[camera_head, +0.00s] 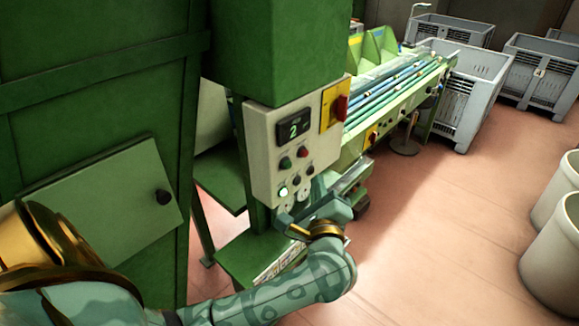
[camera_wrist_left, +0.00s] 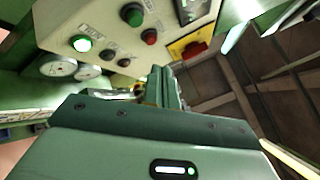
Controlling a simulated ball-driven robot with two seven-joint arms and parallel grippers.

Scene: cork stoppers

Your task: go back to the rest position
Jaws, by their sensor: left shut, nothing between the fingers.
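My left arm (camera_head: 270,296) comes in from the lower left of the head view, patterned in teal. My left gripper (camera_head: 318,188) is in front of the lower right part of the pale control panel (camera_head: 268,165). It is shut with nothing held. In the left wrist view the gripper's fingers (camera_wrist_left: 160,86) point up toward the panel (camera_wrist_left: 108,20). I cannot tell whether they touch it. A green button (camera_head: 283,191) is lit, and it also glows in the left wrist view (camera_wrist_left: 81,43). My right gripper is not in view.
The panel carries a "2" display (camera_head: 294,129) and a red switch on yellow (camera_head: 335,103). A green cabinet (camera_head: 95,90) stands left. A conveyor (camera_head: 400,85) runs behind. Grey crates (camera_head: 470,95) and pale bins (camera_head: 552,255) stand right. The reddish floor (camera_head: 450,220) between is clear.

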